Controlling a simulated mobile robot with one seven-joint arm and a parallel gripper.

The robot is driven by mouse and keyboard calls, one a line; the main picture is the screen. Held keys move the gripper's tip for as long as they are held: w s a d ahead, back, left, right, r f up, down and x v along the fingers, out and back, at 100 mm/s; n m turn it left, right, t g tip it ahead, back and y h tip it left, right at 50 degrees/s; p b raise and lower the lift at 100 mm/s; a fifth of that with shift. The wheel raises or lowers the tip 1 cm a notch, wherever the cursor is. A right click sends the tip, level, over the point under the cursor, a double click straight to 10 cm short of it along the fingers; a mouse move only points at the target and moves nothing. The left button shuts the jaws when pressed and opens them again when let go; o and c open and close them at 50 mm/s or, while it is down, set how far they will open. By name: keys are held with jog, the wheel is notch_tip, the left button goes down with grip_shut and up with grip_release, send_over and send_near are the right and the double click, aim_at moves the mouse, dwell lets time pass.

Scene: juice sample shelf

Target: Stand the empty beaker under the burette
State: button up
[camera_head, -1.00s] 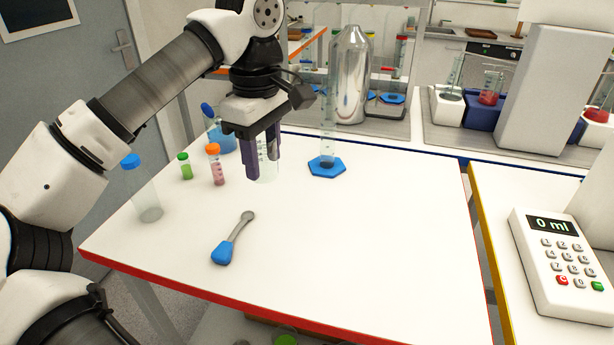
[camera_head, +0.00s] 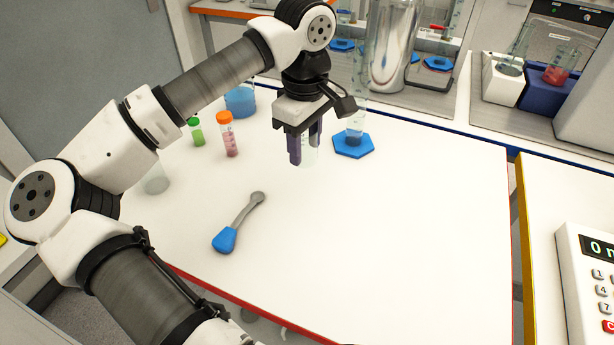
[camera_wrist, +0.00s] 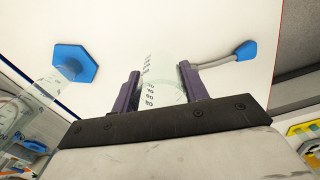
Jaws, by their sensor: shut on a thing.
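My gripper (camera_head: 305,150) is shut on a clear glass vessel with graduation marks, seemingly the empty beaker (camera_head: 311,155), and holds it over the white table. In the wrist view the beaker (camera_wrist: 163,82) sits between the dark purple fingers (camera_wrist: 158,92), its scale marks visible. In the head view the fingers hide much of it. I cannot tell whether its base touches the table. I cannot make out a burette for certain in either view.
A tall clear cylinder on a blue hexagonal foot (camera_head: 353,146) stands just right of my gripper. A spatula with a blue handle (camera_head: 226,239), an orange-capped tube (camera_head: 229,135) and a green-capped vial (camera_head: 196,132) are to the left. A keypad device (camera_head: 588,275) is at the right. The table's front right is clear.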

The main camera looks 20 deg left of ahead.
notch_tip(320, 180, down, 10)
jog(key=shift+f+p, duration=0.1)
jog(key=shift+p, duration=0.95)
jog(key=shift+f, duration=0.25)
jog(key=shift+f+b, duration=0.25)
jog(key=shift+b, duration=0.15)
jog(key=o, duration=1)
jog(key=shift+r, duration=0.1)
jog(key=shift+r, duration=0.1)
